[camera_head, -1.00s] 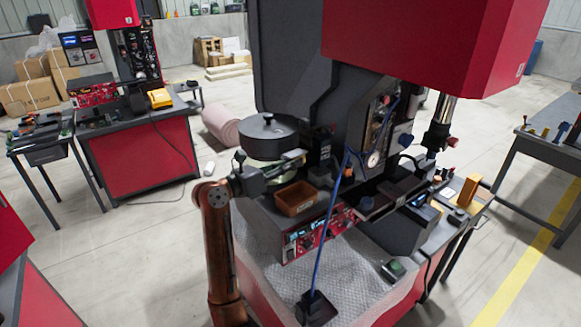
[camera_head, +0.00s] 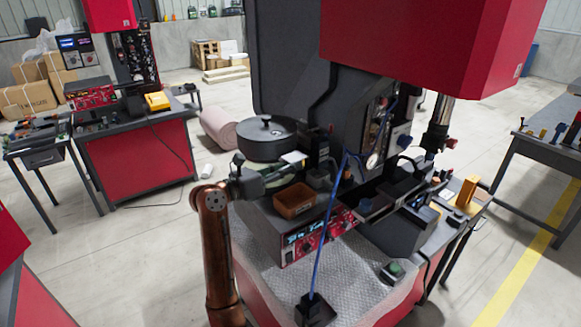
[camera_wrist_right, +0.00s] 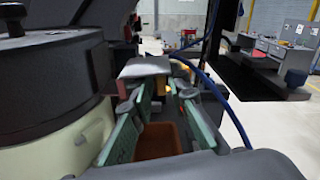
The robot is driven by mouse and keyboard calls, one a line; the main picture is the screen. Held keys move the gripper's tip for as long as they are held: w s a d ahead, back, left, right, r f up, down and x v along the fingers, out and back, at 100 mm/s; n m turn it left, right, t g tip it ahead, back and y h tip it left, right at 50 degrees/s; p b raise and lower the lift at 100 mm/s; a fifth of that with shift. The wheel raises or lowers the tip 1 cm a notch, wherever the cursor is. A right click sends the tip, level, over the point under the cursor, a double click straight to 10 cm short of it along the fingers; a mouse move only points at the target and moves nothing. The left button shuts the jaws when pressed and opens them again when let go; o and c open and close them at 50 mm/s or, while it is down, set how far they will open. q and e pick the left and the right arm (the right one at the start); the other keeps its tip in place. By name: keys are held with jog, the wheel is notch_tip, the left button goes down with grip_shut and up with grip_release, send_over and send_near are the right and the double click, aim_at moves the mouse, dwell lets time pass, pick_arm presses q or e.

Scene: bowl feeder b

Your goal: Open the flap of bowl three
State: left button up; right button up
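The bowl feeder (camera_head: 268,138) has a dark round lid with a knob over a pale green body. It fills the left of the right wrist view (camera_wrist_right: 50,85). A small light-grey plate, apparently the flap (camera_head: 294,157), sits at the bowl's right side. In the right wrist view the flap (camera_wrist_right: 146,67) lies just past my fingertips; contact cannot be told. My right gripper (camera_head: 292,172) is beside the bowl, below the flap in the picture. Its green-padded fingers (camera_wrist_right: 158,92) stand apart with nothing visible between them. My left gripper is not in view.
An orange-brown bin (camera_head: 294,200) stands just below my right gripper. A blue cable (camera_head: 328,225) rises in front of the machine, right of the gripper. The dark machine column (camera_head: 350,110) stands close behind. The patterned worktop (camera_head: 345,270) in front is mostly clear.

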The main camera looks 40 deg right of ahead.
jog(key=w+a, duration=0.1)
jog(key=a, duration=1.1)
jog(key=shift+w, duration=0.2)
